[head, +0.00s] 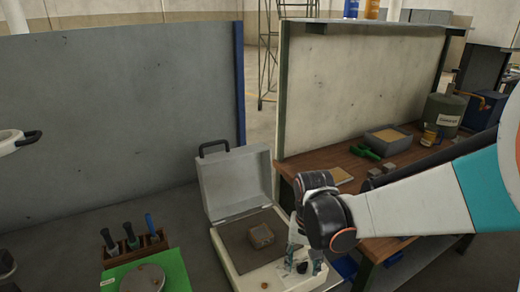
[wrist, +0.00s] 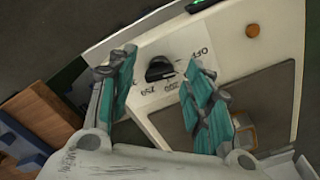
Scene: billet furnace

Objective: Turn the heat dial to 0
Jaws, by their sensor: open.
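The heat dial (wrist: 160,68) is a dark knob on the furnace's pale front panel (wrist: 150,105). Printed marks surround it, with OFF to its right and numbers below it; I cannot tell exactly which mark it points to. My gripper (wrist: 161,57) is open, with its teal-padded fingers on either side of the dial in the wrist view. I cannot tell whether they touch it. In the head view my gripper (head: 306,250) points down over the panel, with the dark dial (head: 302,267) between its fingers.
The furnace lid (head: 236,185) stands open behind a block (head: 261,236) on the dark plate. An orange button (wrist: 252,31) sits on the panel. A tool rack (head: 135,249) and green mat (head: 178,268) lie left; a wooden bench (head: 340,160) stands right.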

